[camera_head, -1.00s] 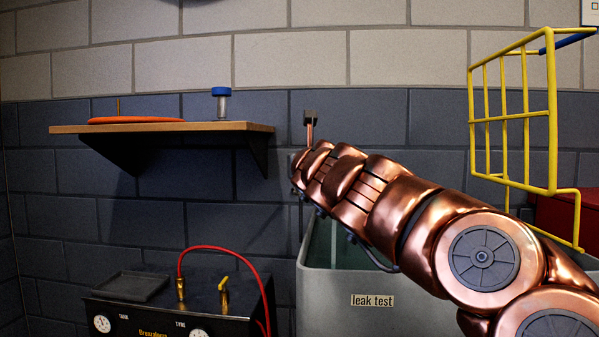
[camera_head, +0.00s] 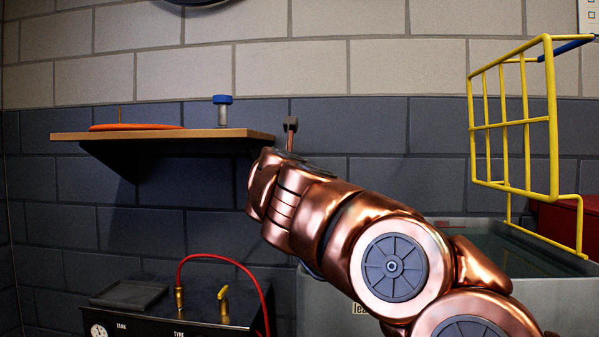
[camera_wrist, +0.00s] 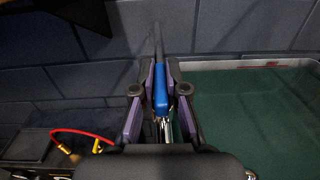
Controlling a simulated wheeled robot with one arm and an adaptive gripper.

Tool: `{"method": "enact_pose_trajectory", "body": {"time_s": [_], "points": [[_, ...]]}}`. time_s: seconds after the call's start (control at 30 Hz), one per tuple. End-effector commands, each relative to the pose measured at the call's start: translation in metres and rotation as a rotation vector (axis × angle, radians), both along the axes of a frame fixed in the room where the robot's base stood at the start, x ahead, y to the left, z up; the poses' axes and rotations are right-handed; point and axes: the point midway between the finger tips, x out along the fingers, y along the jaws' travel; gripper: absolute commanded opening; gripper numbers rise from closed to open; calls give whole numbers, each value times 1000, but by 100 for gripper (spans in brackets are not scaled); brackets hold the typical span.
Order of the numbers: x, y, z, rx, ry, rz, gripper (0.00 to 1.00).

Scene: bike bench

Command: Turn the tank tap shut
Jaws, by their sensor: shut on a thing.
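A brass tap with a yellow lever (camera_head: 223,293) stands on top of the black pump unit (camera_head: 110,328) at lower left, its lever tilted up to the right. The unit's front bears the words TANK and TYRE. In the wrist view my gripper (camera_wrist: 161,74) is shut on a slim blue-handled thing (camera_wrist: 161,92) with a bright metal part below it. A bit of yellow (camera_wrist: 96,173) shows at the wrist view's lower left, apart from the fingers. In the head view my arm hides the gripper, and my wrist is above and right of the tap.
A red hose (camera_head: 262,283) arches from a brass fitting (camera_head: 179,298) over the unit. A wooden shelf (camera_head: 160,135) with a blue-capped bottle (camera_head: 222,112) is on the wall. A grey tank (camera_head: 580,295) of greenish water stands right, below a yellow wire rack (camera_head: 553,120).

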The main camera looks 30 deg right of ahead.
Motion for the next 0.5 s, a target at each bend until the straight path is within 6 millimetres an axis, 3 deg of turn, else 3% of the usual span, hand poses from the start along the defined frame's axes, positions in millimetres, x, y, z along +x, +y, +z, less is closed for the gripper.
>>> {"method": "enact_pose_trajectory", "body": {"time_s": [0.23, 0.27, 0.5], "points": [[-3, 0, 7, -8, -9, 0, 0], [-3, 0, 7, -7, -9, 0, 14], [-2, 0, 5, -5, -7, 1, 38]]}}
